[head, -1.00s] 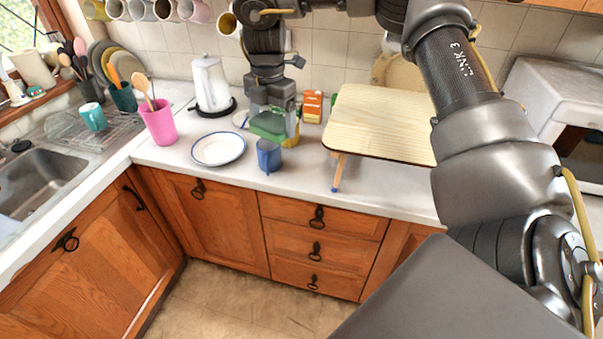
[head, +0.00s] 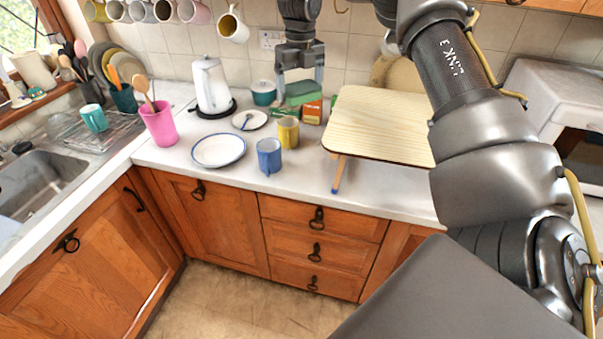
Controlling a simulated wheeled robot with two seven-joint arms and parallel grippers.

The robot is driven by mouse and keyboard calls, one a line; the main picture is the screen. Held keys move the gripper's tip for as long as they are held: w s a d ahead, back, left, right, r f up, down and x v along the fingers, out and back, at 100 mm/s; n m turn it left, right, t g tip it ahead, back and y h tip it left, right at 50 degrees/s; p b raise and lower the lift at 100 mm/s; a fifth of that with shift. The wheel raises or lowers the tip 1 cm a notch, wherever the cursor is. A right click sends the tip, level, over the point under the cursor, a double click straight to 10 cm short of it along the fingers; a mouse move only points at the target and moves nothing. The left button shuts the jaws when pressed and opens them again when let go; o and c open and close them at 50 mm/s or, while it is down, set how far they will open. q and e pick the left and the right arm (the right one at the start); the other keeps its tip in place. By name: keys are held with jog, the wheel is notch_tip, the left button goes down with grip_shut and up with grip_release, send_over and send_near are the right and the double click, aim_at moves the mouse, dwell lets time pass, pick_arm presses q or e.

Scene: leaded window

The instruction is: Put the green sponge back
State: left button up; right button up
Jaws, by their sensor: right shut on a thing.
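The green sponge (head: 302,92) is held between the fingers of my right gripper (head: 299,88), above the back of the counter. My right gripper is shut on it and points down. The sponge partly covers an orange and green box (head: 312,112) behind or below it; I cannot tell whether they touch. My left gripper is out of view.
A yellow mug (head: 288,132), a blue mug (head: 269,156) and a white plate (head: 218,150) stand in front on the counter. A raised wooden board (head: 385,122) is to the right. A teal pot (head: 263,92) and a kettle (head: 211,84) are to the left. Mugs hang above.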

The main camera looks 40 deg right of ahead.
jog(key=b, duration=0.2)
send_near(301, 175)
notch_tip(301, 175, down, 2)
jog(key=shift+f+p, duration=0.1)
jog(key=shift+p, duration=1.05)
notch_tip(301, 175, down, 3)
jog(key=shift+f+p, duration=0.2)
jog(key=shift+p, duration=0.35)
jog(key=shift+f, duration=0.4)
jog(key=shift+a, duration=0.1)
jog(key=o, duration=0.7)
jog(key=shift+f, duration=0.15)
